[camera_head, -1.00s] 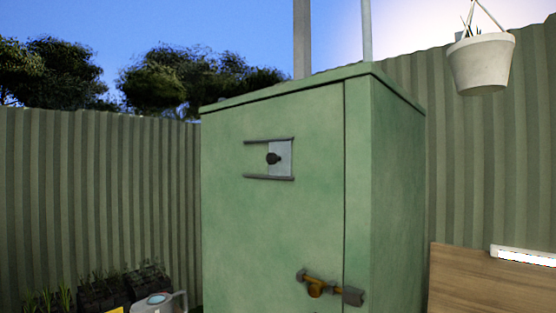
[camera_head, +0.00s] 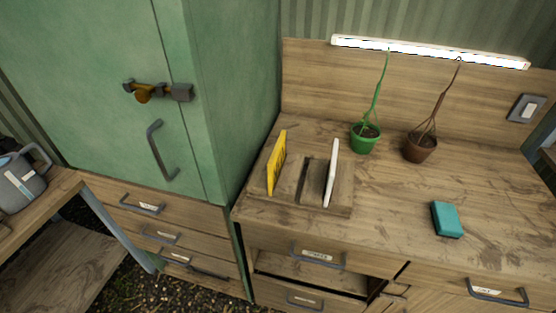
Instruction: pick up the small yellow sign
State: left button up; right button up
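The small yellow sign (camera_head: 277,162) stands upright on the left part of the wooden workbench (camera_head: 395,220), close to the green cabinet. It is seen nearly edge-on, with dark marks on its face too small to read. A white panel (camera_head: 332,173) stands upright to its right, in or beside a slotted wooden holder (camera_head: 312,181). Neither of my grippers shows in the head view.
The green cabinet (camera_head: 215,120) with a latch (camera_head: 157,91) rises left of the sign. A green pot (camera_head: 365,139), a brown pot (camera_head: 420,147) and a teal block (camera_head: 446,219) are on the bench. A drawer (camera_head: 315,270) below looks partly open. A watering can (camera_head: 18,183) stands far left.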

aim_at(275, 164)
jog(key=k+l+z, duration=0.4)
jog(key=l, duration=0.25)
jog(key=l+z, duration=0.35)
jog(key=l, duration=0.25)
jog(key=k+l+z, duration=0.15)
jog(key=l+z, duration=0.25)
jog(key=l, duration=0.4)
jog(key=l+z, duration=0.35)
jog(key=l, duration=0.35)
jog(key=u, duration=2.3)
jog(key=i+j+z, duration=0.2)
jog(key=i, duration=0.3)
jog(key=i+j+z, duration=0.25)
jog(key=i, duration=0.3)
jog(key=i+j+z, duration=0.2)
jog(key=i, duration=0.3)
